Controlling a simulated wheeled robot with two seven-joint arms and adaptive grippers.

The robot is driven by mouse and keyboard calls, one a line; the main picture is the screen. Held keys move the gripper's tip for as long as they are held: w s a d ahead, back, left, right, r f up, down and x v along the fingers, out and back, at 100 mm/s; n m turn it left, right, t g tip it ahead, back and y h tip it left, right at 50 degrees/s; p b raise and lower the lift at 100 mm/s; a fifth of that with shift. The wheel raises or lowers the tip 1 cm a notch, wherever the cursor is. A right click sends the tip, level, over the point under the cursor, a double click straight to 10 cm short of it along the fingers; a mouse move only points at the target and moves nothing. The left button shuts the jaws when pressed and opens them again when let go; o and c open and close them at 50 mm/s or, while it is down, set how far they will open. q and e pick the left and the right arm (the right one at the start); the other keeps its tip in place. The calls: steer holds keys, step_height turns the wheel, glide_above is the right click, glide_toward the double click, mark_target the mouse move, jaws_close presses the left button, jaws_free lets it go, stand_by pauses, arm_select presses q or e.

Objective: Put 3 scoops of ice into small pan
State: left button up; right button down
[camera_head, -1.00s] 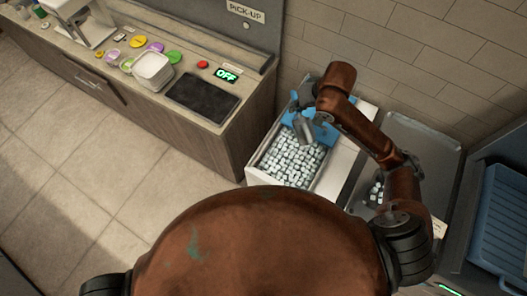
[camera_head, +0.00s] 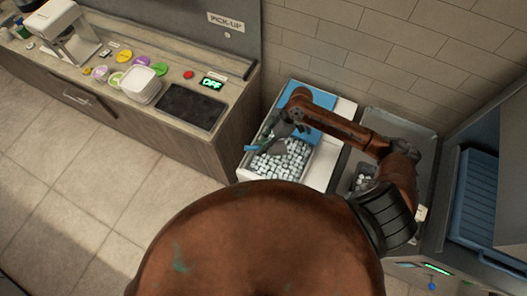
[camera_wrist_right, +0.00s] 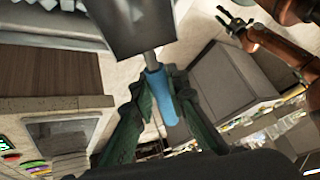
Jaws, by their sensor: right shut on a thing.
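My right gripper (camera_head: 272,134) is above the ice bin (camera_head: 312,182) at its left side. In the right wrist view, its green fingers (camera_wrist_right: 168,105) are shut on the blue handle of the scoop (camera_wrist_right: 132,28). The scoop's grey metal head points away from the fingers, and I cannot tell whether it holds ice. White ice cubes (camera_head: 285,160) fill the front of the bin. Right of the bin, a small pan (camera_head: 352,183), partly behind my arm, has several cubes in it. My left gripper (camera_wrist_right: 229,22) shows in the wrist view, open and empty.
A blue panel (camera_head: 312,112) covers the back of the bin. A steel tray surface (camera_head: 395,122) lies behind my right arm. A counter with a white container (camera_head: 142,84) stands at left, and a blue rack (camera_head: 473,195) at right. A tiled wall closes the back.

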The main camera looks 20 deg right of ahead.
steer(key=f+b, duration=0.3)
steer(key=s+f+n+g+y+b, duration=0.1)
steer(key=f+b, duration=0.2)
steer(key=f, duration=0.1)
steer(key=s+d+f+n+b, duration=0.1)
steer(key=f+b, duration=0.2)
steer(key=f, duration=0.1)
steer(key=shift+f, duration=0.2)
steer(key=shift+d+f+b, duration=0.2)
steer(key=shift+d+f, duration=0.05)
steer(key=shift+d, duration=0.5)
steer(key=shift+d+f+b, duration=0.2)
steer(key=shift+d+f, duration=0.05)
steer(key=shift+d, duration=0.45)
steer(key=shift+d+f+h, duration=0.15)
steer(key=shift+d+h, duration=0.15)
steer(key=shift+h, duration=0.2)
steer(key=a+r+h+p, duration=0.3)
steer(key=a+r+p, duration=0.3)
steer(key=p, duration=0.6)
steer(key=shift+r, duration=1.3)
